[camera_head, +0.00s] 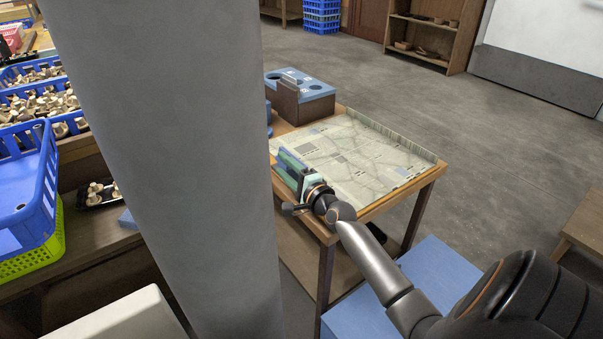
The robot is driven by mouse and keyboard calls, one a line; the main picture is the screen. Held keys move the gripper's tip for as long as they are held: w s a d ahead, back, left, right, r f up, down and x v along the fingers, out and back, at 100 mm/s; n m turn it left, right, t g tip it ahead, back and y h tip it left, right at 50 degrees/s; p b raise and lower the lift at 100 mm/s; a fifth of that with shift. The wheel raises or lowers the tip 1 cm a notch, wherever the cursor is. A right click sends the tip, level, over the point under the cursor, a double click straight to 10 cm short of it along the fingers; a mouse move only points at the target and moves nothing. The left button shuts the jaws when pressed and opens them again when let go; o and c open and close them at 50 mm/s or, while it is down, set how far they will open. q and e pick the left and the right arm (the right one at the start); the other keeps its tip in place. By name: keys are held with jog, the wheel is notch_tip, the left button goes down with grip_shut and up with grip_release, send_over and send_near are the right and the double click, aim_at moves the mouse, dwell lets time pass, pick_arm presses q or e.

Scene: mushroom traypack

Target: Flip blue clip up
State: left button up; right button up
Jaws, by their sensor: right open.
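My right arm reaches in from the lower right, and my right gripper (305,184) is open at the near left corner of the small wooden table. Narrow blue and green strips (291,160) show at the gripper's far side, by the table's left edge. I cannot tell which strip is the blue clip, whether it is up or down, or whether the gripper touches it. A printed map-like sheet (365,155) lies on the table just beyond. My grey column hides what is left of the table. My left gripper is out of view.
A blue-topped box with round holes (300,88) stands at the table's far left corner. A blue crate (30,180) sits on a green crate (40,255) at left, near trays of mushrooms (42,100). Open floor (480,150) lies right of the table.

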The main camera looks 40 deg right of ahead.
jog(key=s, duration=0.7)
jog(key=s+a, duration=0.1)
jog(key=s, duration=0.2)
jog(key=shift+s+p, duration=0.2)
jog(key=shift+p, duration=0.2)
